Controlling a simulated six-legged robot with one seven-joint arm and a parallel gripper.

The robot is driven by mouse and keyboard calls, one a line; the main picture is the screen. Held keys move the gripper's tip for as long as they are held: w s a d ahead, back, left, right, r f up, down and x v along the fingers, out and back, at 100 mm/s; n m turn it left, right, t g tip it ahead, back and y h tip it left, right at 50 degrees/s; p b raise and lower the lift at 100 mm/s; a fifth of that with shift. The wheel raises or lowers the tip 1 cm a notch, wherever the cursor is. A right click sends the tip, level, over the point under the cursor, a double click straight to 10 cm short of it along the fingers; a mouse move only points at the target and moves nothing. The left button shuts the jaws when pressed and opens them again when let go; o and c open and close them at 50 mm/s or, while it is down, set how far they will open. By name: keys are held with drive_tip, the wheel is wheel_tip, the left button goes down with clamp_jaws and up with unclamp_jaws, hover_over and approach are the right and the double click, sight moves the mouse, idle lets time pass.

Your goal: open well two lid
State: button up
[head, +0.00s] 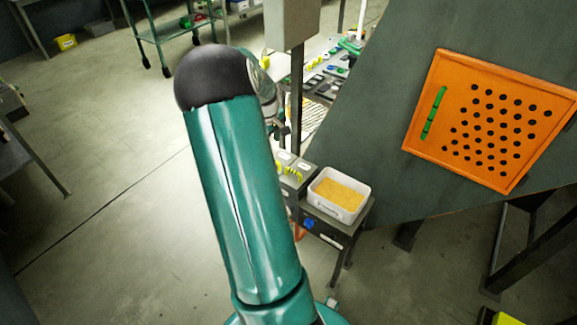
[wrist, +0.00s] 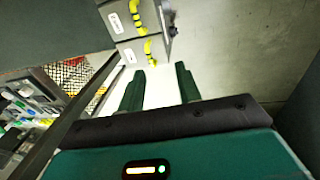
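Two grey lids with curved yellow handles and small white labels sit side by side at the top of the wrist view. The upper lid (wrist: 118,8) and the lower lid (wrist: 128,45) both look closed. The labels are too small to read, so I cannot tell which is well two. They also show small in the head view, as grey lids (head: 288,162) beside my arm. My gripper (wrist: 160,70) is open and empty, its two green fingers apart. The lower yellow handle (wrist: 148,52) is just beyond the left fingertip, apart from it.
A white bin of yellow grains (head: 323,204) stands right of the lids on a dark stand. An orange perforated panel (head: 430,135) with a green handle lies on a large dark surface at right. A dark post (head: 297,90) rises behind the lids.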

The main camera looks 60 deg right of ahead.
approach(291, 170)
drive_tip(key=shift+g, duration=0.4)
drive_tip(key=f, duration=0.2)
drive_tip(key=d+f, duration=0.1)
drive_tip(key=f, duration=0.4)
drive_tip(key=shift+d+f, duration=0.35)
drive_tip(key=shift+d, duration=0.05)
clamp_jaws()
